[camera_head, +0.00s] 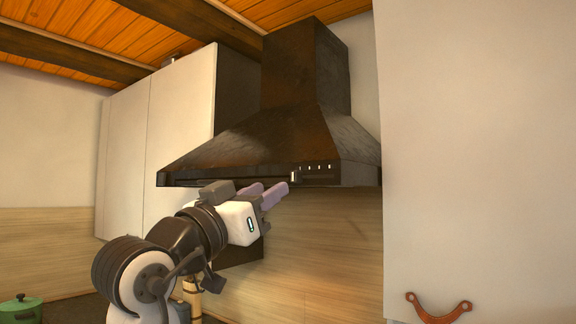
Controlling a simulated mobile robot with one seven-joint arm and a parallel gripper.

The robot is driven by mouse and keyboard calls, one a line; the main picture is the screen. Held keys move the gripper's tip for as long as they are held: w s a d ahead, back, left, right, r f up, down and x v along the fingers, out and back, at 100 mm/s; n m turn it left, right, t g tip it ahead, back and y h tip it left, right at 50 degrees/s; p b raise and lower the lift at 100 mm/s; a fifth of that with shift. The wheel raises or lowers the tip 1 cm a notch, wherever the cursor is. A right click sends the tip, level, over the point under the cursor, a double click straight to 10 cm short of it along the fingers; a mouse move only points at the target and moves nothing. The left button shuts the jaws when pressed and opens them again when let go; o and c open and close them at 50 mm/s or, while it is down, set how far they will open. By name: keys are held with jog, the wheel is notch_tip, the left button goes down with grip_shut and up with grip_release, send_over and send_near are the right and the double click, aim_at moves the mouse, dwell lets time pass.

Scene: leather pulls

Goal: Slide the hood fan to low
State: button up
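The dark, rust-stained range hood (290,145) hangs on the wall between the cabinets. On its front band, right of centre, is a small upright slider knob (295,177) with a light edge. My gripper (264,190), with pale purple fingertips, is raised just below and left of the knob. Its two fingers look apart, with nothing seen between them. The right fingertip is close to the knob in the picture; I cannot tell whether they touch.
White wall cabinets (150,135) stand left of the hood. A large pale panel (475,130) with a brown leather pull (438,309) fills the right side. A green lidded pot (20,308) sits at lower left. The wooden backsplash (325,250) below the hood is clear right of my arm.

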aim_at(293, 174)
jog(key=p+x, duration=0.2)
jog(key=x, duration=0.4)
jog(key=shift+w+r, duration=0.15)
jog(key=shift+r, duration=0.05)
jog(key=shift+w+d+r+p, duration=0.1)
jog(key=shift+w+d+p, duration=0.3)
jog(key=shift+w, duration=0.1)
jog(key=shift+c, duration=0.3)
grip_shut()
